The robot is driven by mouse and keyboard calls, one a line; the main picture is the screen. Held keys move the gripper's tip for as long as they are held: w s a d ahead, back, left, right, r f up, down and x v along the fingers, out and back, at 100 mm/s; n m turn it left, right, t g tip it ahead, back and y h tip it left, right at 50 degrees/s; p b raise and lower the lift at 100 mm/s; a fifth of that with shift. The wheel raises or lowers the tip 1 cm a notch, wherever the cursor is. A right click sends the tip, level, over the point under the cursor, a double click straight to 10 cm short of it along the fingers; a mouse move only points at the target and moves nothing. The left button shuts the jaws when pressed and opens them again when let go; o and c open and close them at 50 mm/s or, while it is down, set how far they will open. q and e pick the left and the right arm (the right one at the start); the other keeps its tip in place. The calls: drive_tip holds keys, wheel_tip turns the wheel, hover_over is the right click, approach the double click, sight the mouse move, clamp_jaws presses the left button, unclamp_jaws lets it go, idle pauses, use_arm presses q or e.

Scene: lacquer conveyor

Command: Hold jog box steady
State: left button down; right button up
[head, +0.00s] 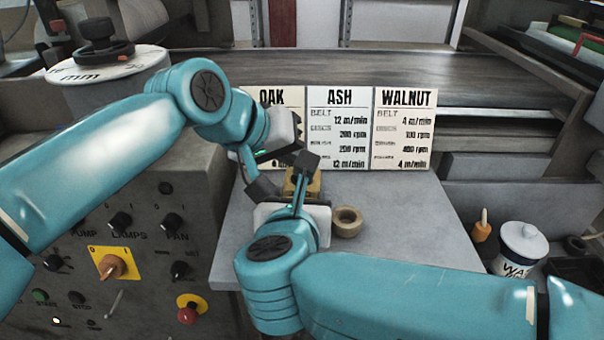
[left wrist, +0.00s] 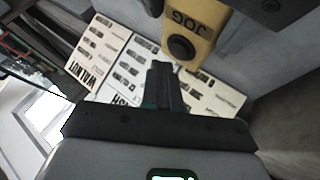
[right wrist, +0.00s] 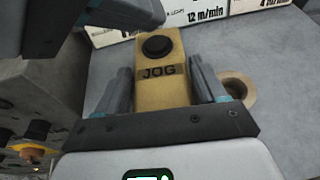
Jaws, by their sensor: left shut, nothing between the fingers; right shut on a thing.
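The jog box (head: 303,185) is a yellow block on the grey bench, partly hidden behind my grippers in the head view. In the right wrist view the jog box (right wrist: 165,90) shows its JOG label and round black button. My right gripper (right wrist: 164,92) is shut on the jog box, one finger on each side. My left gripper (left wrist: 163,75) is shut and empty. In the head view my left gripper (head: 262,187) is just left of the box. The left wrist view shows the jog box (left wrist: 196,38) beyond its fingertips, apart from them.
OAK (head: 275,97), ASH (head: 340,130) and WALNUT (head: 403,130) cards stand behind the box. A tan ring (head: 347,222) lies to its right. A control panel (head: 140,235) with knobs is at left. A white lidded jar (head: 520,250) is at right. The bench front right is clear.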

sight(297, 178)
idle(0.5)
use_arm(q)
drive_tip(key=shift+f, duration=0.4)
drive_tip(key=shift+f, duration=0.85)
idle(0.8)
drive_tip(key=shift+r, duration=3.5)
